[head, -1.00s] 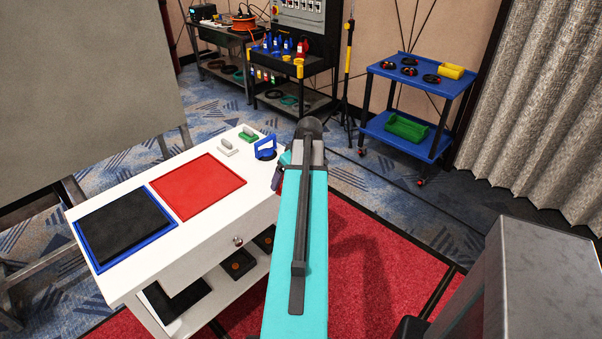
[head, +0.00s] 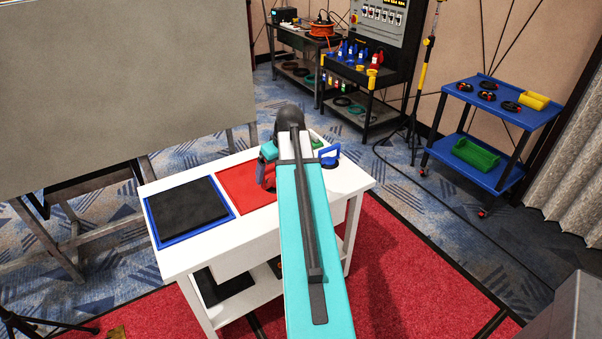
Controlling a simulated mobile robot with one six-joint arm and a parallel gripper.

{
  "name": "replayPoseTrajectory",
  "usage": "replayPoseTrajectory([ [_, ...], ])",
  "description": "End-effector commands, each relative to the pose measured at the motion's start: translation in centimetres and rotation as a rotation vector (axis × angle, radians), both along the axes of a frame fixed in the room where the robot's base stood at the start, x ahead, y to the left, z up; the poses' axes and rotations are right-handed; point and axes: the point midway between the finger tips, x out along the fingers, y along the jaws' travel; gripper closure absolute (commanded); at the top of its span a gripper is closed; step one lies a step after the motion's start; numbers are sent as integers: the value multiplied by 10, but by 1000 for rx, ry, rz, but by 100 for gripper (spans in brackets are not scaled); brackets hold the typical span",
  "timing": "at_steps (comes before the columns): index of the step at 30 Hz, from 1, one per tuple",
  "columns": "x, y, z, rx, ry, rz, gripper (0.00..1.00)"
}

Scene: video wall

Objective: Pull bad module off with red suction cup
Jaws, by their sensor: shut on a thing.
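My gripper (head: 266,169) is mostly hidden behind my teal arm, above the red mat on the white cart. It is shut on a small dark-red thing, seen only in part, which looks like the red suction cup (head: 261,178). A large grey panel (head: 120,90) on a metal frame stands at the left, apart from my gripper. I cannot make out a bad module on it. A black square module (head: 187,206) lies on the blue-edged mat at the left of the cart.
The white cart (head: 345,182) has a red mat (head: 236,195), partly covered by my arm, and a blue suction cup (head: 329,155) at its right. A blue trolley (head: 470,97) stands at the back right. Red carpet (head: 420,270) right of the cart is clear.

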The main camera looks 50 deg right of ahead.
Motion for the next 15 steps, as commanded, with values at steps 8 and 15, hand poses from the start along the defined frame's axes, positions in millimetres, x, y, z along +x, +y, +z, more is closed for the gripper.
replayPoseTrajectory([
  [8, 49, 68, 29, -2, 3, 42, 63],
  [15, 82, 128, 52, -5, 3, 73, 63],
])
